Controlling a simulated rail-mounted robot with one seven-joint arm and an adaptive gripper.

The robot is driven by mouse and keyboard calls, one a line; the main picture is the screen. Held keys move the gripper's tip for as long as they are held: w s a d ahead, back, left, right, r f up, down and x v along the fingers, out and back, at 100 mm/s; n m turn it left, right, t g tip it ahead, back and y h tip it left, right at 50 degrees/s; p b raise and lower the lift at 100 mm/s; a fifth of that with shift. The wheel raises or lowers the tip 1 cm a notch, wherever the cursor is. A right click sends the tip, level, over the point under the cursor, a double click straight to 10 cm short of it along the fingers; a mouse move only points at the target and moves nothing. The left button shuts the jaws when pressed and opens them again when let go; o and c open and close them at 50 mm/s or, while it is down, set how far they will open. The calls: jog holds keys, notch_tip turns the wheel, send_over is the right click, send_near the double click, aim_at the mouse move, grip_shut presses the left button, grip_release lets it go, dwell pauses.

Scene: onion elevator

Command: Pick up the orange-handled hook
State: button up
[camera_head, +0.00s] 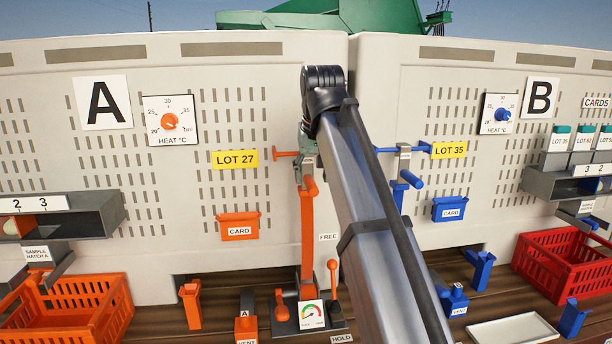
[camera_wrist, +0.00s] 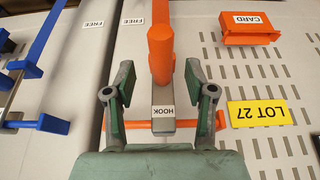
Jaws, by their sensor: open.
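The orange-handled hook hangs on the pale wall of side A, its orange bar (camera_head: 285,154) lying sideways. In the wrist view an orange handle (camera_wrist: 160,55) sticks up beside a grey holder (camera_wrist: 163,127) labelled HOOK, with the orange crossbar (camera_wrist: 130,125) running across behind it. My gripper (camera_wrist: 159,76) is open, with one green finger on each side of the handle and holder. A gap shows on both sides, so it does not grip anything. In the head view my gripper (camera_head: 306,148) is partly hidden by my arm.
A blue hook (camera_head: 411,179) hangs on side B to the right. An orange upright post (camera_head: 307,235) stands below my gripper, above a gauge (camera_head: 312,314). An orange card holder (camera_head: 238,226) is on the wall to the left. An orange crate (camera_head: 75,318) and a red crate (camera_head: 562,268) stand low.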

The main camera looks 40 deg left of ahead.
aim_at(311, 181)
jog(key=shift+p+x, duration=1.7)
jog(key=shift+x, duration=1.2)
jog(key=shift+a+r, duration=0.1)
jog(key=shift+a, duration=0.05)
grip_shut()
